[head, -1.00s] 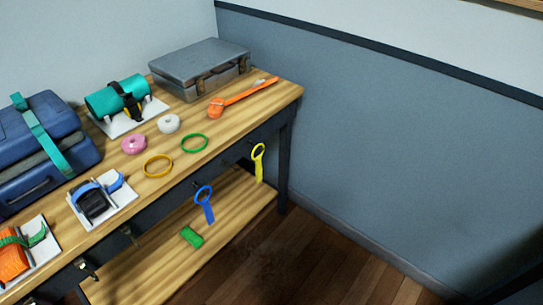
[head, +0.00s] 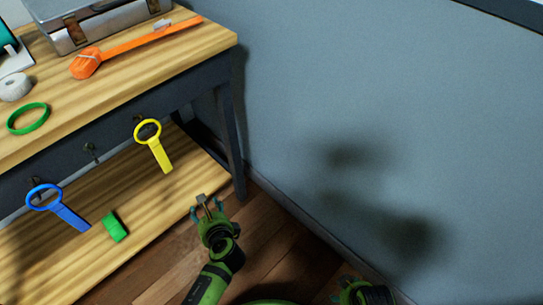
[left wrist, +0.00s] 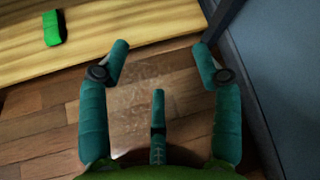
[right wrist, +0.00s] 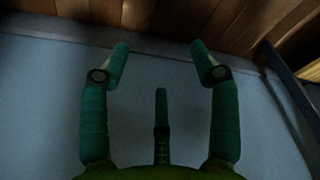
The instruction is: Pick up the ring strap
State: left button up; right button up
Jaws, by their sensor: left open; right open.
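Two straps with ring ends hang from hooks on the table's front: a yellow ring strap (head: 157,150) and a blue ring strap (head: 66,214). I cannot tell which one the task means. My left gripper (head: 208,204) is open and empty, lower and to the right of the yellow strap, apart from it. In the left wrist view my left gripper (left wrist: 160,50) has floor and shelf edge between its fingers, no strap. My right gripper (right wrist: 158,50) is open and empty, facing the blue wall and floor; only part of it shows at the head view's bottom edge.
A wooden table (head: 130,75) holds a grey case (head: 95,22), an orange strap (head: 87,62), a green ring (head: 29,118) and a white roll (head: 15,87). A green block (head: 115,226) lies on the lower shelf (head: 165,208). A dark table leg (head: 233,140) stands near the wall.

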pick_arm(q)
notch_tip(320, 180, up, 8)
jog(key=w+a+m+t+y+b, duration=0.2)
jog(key=w+y+b, duration=0.1)
jog(key=y+b, duration=0.3)
jog(key=y, duration=0.1)
send_near(162, 163)
jog(key=w+a+f, duration=0.1)
jog(key=w+a, duration=0.2)
jog(key=x, duration=0.2)
jog(key=r+b+x, duration=0.1)
jog(key=x, duration=0.1)
jog(key=shift+w+a, duration=0.15)
jog(key=shift+a, duration=0.2)
jog(key=shift+w+a+f, duration=0.1)
jog(key=shift+w+a, duration=0.4)
jog(key=shift+a, duration=0.05)
jog(key=shift+w+a, duration=0.1)
jog(key=c, duration=1.3)
pick_arm(e)
jog(key=w+r+t, duration=0.2)
jog(key=w+r, duration=0.1)
jog(key=r, duration=0.6)
jog(key=shift+a+r+t, duration=0.2)
jog(key=shift+a+t, duration=0.2)
jog(key=shift+a, duration=0.05)
